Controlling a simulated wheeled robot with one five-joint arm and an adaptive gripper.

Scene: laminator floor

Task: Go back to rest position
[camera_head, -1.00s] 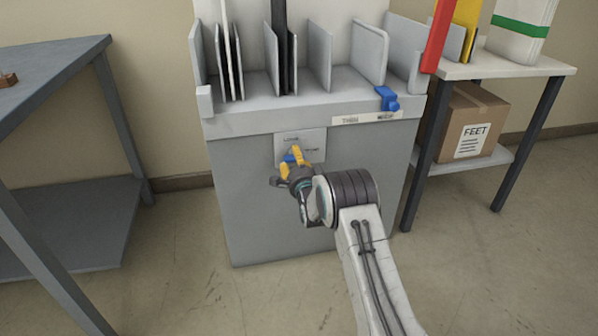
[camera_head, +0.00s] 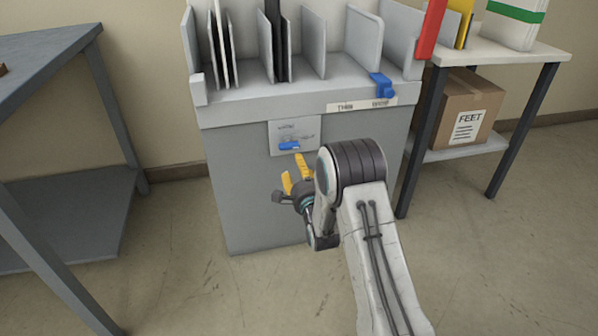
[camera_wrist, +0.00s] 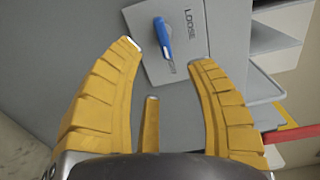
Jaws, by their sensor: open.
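My gripper (camera_head: 294,174) is open and empty, its yellow fingers in front of the grey cabinet's front face. In the wrist view the fingers of my gripper (camera_wrist: 165,60) are spread apart. A blue lever (camera_head: 289,146) sits on a pale plate (camera_head: 307,129) on the cabinet front, up and just left of the fingertips. In the wrist view the blue lever (camera_wrist: 163,40) shows beyond the fingertips, apart from them, beside the word "LOOSE". The other lettering on the plate is too small to read.
The grey laminator cabinet (camera_head: 240,190) has upright dividers on top and a blue clamp (camera_head: 383,87) on its upper right edge. A grey table (camera_head: 60,65) stands at left. A pale table (camera_head: 500,52) at right has a cardboard box (camera_head: 460,110) on its lower shelf. The floor in front is free.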

